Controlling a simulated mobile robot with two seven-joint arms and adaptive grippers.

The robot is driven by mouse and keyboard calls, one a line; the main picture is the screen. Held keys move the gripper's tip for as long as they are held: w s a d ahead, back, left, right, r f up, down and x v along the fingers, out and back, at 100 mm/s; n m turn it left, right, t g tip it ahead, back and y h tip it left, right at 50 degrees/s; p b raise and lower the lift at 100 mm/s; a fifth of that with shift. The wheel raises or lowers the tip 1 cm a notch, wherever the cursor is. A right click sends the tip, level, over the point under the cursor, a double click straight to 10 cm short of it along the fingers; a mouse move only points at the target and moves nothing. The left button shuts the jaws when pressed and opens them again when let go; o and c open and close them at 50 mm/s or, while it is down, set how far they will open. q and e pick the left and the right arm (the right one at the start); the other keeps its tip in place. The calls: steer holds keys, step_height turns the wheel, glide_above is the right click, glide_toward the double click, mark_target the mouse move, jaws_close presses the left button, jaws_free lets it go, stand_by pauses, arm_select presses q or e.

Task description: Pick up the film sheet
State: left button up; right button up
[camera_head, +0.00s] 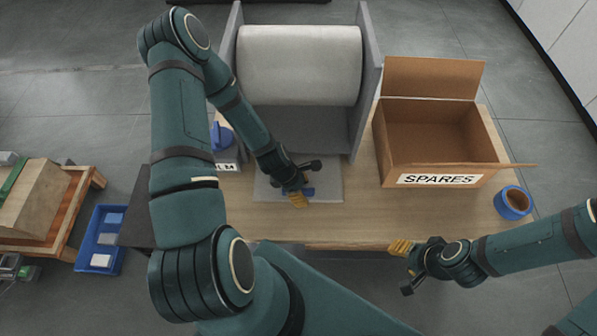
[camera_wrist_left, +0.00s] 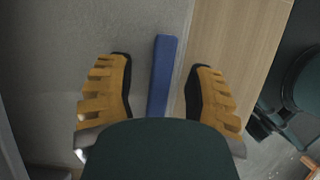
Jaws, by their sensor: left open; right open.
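A pale film roll (camera_head: 299,62) sits between two grey side plates of a stand at the back of the table. A flat grey sheet (camera_head: 330,182) lies on the table in front of it; I take it for the film sheet. A blue bar (camera_wrist_left: 162,75) lies along its edge in the left wrist view. My left gripper (camera_head: 298,192) is over the sheet's front part; in its wrist view the open yellow fingers (camera_wrist_left: 158,95) are on either side of the bar, holding nothing. My right gripper (camera_head: 401,248) is open and empty at the table's front edge.
An open cardboard box marked SPARES (camera_head: 440,155) stands on the right, with a blue ring (camera_head: 514,202) beside it. A grey item with a blue top (camera_head: 222,137) is partly hidden behind my left arm. Bare wood lies between sheet and box.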

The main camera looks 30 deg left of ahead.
arm_select(q)
jaws_close()
steer(key=shift+r, duration=0.1)
stand_by(0.3)
